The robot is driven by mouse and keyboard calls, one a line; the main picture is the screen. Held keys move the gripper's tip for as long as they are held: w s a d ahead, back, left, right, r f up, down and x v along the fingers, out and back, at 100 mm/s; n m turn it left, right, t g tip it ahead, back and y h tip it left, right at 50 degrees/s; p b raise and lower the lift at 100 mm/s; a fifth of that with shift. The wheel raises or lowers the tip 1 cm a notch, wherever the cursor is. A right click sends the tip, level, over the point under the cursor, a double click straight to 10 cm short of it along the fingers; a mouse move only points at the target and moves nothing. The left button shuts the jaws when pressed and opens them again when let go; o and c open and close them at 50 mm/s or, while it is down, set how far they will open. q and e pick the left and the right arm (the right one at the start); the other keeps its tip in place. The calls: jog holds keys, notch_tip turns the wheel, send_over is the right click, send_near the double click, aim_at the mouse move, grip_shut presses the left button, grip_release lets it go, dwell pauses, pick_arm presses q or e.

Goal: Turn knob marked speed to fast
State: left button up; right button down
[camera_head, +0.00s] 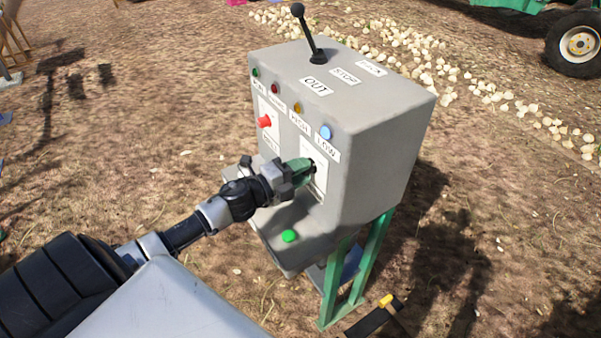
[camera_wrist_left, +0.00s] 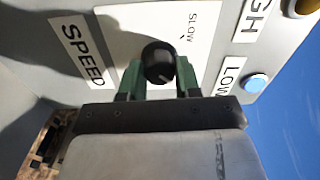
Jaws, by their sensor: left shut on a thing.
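The speed knob (camera_wrist_left: 158,63) is round and black, on a white plate (camera_wrist_left: 130,22) on the front of a grey control box (camera_head: 385,140). In the left wrist view a "SPEED" label (camera_wrist_left: 82,50) and the word "SLOW" show near it. My left gripper (camera_wrist_left: 158,80) has green fingers on both sides of the knob and is shut on it. In the head view the left gripper (camera_head: 308,167) reaches the box front from the left and hides most of the knob. Where the knob points is not clear. My right gripper is not in view.
A black lever (camera_head: 307,32) stands on the box top. A red button (camera_head: 264,121), a blue light (camera_head: 326,132) and a green button (camera_head: 289,236) are on the box. Green legs (camera_head: 365,255) support it. Onions (camera_head: 400,45) lie on the ground behind.

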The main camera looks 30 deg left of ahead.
pick_arm(q)
jog(key=shift+m, duration=0.4)
jog(key=o, duration=0.9)
jog(key=shift+o, duration=0.2)
jog(key=b+v, duration=0.3)
jog(key=v, duration=0.8)
jog(key=shift+d, duration=0.1)
